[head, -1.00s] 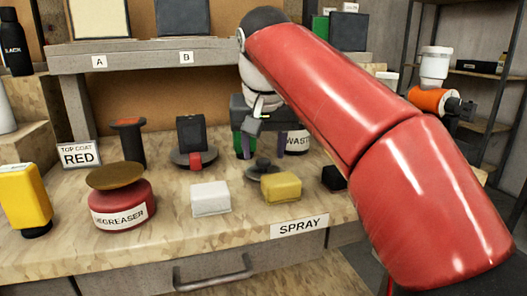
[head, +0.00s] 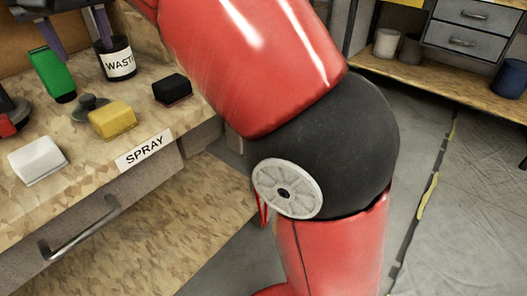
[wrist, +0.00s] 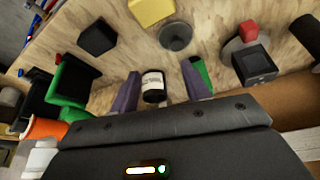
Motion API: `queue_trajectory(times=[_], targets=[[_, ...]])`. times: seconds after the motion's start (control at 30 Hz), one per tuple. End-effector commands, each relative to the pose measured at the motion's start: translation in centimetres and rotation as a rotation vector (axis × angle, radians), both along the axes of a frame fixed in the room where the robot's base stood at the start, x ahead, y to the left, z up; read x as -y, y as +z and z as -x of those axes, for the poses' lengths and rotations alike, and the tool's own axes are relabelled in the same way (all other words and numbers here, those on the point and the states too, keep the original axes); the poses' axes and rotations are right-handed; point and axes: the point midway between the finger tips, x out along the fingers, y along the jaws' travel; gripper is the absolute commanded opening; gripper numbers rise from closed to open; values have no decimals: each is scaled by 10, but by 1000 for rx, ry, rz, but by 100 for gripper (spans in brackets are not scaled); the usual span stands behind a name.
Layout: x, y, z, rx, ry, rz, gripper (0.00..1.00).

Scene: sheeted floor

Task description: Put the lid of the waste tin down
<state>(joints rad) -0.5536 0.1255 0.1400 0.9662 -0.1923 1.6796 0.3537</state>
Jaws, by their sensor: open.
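The waste tin (head: 117,62) is a dark tin with a white label, standing on the bench. In the wrist view, the tin (wrist: 153,86) shows between my finger tips. A dark grey round lid with a knob (head: 90,108) lies flat on the bench, in front of the tin and behind the yellow block; the lid also shows in the wrist view (wrist: 175,37). My gripper (head: 76,40) is open and empty above the bench. One purple finger overlaps the tin's mouth in the head view; I cannot tell if they touch.
A green bottle (head: 50,74) stands left of the tin, close to my other finger. A yellow block (head: 112,119), a white block (head: 37,160) and a black block (head: 172,88) lie around the lid. A "SPRAY" label (head: 145,150) marks the bench's front edge.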

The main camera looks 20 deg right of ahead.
Motion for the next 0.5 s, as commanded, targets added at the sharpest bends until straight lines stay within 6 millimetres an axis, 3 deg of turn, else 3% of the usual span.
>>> queue_trajectory(times=[0.03,0.27,0.5], targets=[[23,-7,3,8,-19,7,47],[121,-70,32,38,-88,19,47],[208,-174,94,62,-188,-1,47]])
